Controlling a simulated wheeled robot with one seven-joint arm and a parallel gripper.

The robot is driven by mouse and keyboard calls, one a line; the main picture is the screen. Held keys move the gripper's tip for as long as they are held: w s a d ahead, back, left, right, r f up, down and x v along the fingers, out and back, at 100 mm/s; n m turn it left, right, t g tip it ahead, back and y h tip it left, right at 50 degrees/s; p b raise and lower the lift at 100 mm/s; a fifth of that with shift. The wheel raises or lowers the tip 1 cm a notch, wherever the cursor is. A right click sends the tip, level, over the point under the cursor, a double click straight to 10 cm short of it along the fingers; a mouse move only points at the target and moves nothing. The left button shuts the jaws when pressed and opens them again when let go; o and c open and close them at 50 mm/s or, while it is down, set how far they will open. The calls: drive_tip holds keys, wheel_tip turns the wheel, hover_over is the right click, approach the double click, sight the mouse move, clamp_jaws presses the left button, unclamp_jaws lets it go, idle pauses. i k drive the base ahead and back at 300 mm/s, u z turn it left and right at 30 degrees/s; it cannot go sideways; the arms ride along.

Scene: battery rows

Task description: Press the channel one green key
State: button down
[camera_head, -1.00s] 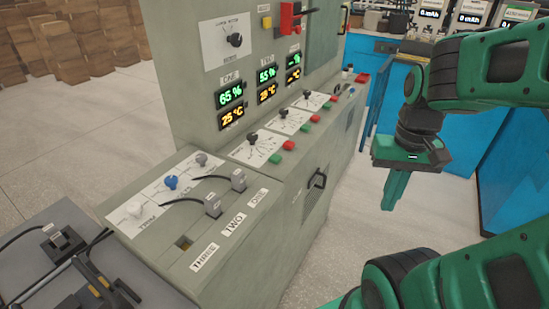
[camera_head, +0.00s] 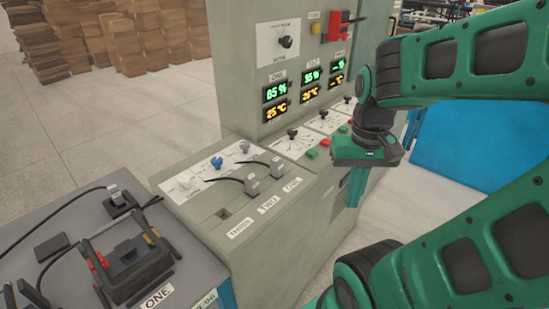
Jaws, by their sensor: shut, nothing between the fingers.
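The channel one green key (camera_head: 311,154) sits on the console's sloped ledge, at the front edge of the nearest channel panel (camera_head: 291,143). A red key (camera_head: 325,142) is beside it. Above stands the channel one display (camera_head: 275,92), reading about 85 %. My gripper (camera_head: 353,200) points down, shut and empty, in front of the console and to the right of the green key. It appears apart from the key. My wrist and fingers hide part of the console's front and some keys farther along.
The console's lower left box (camera_head: 210,235) carries plugs, cables and labels. A grey bench (camera_head: 50,215) with a black battery-like unit (camera_head: 138,262) is at the lower left. A red switch (camera_head: 336,26) juts out above the displays. Floor is clear at right.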

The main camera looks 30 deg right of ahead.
sight(311, 153)
drive_tip(key=u, duration=1.55)
drive_tip(key=k, duration=1.2)
drive_tip(key=z, duration=1.7)
drive_tip(key=i, duration=0.5)
drive_tip(key=u, duration=0.15)
